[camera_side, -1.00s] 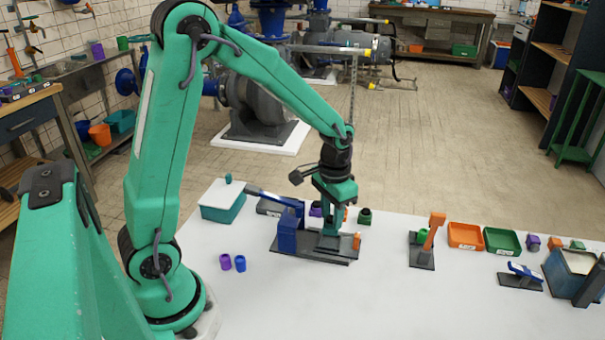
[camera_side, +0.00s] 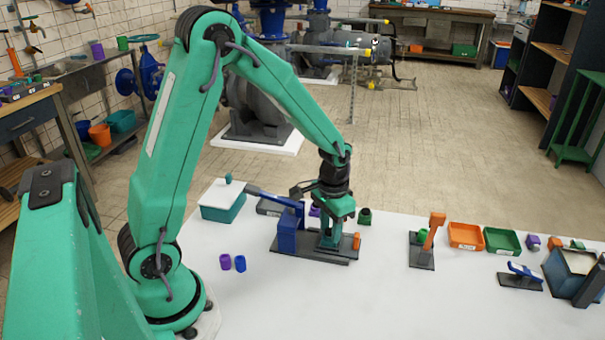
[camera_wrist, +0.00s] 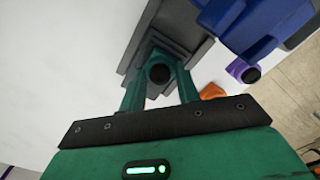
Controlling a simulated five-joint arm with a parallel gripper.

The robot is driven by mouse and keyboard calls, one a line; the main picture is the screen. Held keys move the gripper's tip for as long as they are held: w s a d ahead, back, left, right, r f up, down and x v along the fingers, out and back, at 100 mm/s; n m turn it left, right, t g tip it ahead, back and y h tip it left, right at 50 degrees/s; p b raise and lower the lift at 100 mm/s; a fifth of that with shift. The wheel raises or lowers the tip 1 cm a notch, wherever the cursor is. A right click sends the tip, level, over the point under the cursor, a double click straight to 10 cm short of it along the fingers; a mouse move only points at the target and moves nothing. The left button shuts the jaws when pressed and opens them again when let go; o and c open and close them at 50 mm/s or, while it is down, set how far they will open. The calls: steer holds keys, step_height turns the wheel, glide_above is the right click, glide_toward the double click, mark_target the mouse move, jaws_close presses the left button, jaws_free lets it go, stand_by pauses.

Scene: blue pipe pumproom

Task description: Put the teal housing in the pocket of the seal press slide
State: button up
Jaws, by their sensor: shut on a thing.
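My gripper (camera_side: 330,238) points down over the base of the seal press and is shut on the teal housing. In the wrist view the housing (camera_wrist: 159,60) sits between the two fingers (camera_wrist: 160,88), its dark round bore facing the camera. The seal press (camera_side: 288,234) has a blue body and lever on a dark grey base. Its grey slide (camera_wrist: 185,35) shows in the wrist view around and beyond the fingertips. The pocket is hidden by the housing and fingers, so I cannot tell whether the housing is seated in it or just above it.
A small orange part (camera_side: 357,241) stands at the base's right end. Purple (camera_side: 225,262) and blue (camera_side: 240,263) cylinders stand front left. A dark green part (camera_side: 364,216) is behind. An orange-handled device (camera_side: 430,240) stands to the right. The front tabletop is clear.

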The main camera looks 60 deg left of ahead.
mark_target(330, 231)
steer(key=shift+f, duration=0.15)
steer(key=o, duration=1.1)
steer(key=shift+c, duration=0.2)
step_height(330, 231, up, 12)
steer(key=shift+r, duration=0.2)
steer(key=s+d+r+t, duration=0.1)
steer(key=s+r, duration=0.3)
steer(key=s, duration=0.4)
steer(key=s+d+r+t, duration=0.1)
steer(key=s+r+t, duration=0.3)
steer(key=s, duration=0.3)
steer(key=shift+s+d+r+t, duration=0.15)
steer(key=shift+s+d+t, duration=0.15)
steer(key=shift+s+d, duration=0.1)
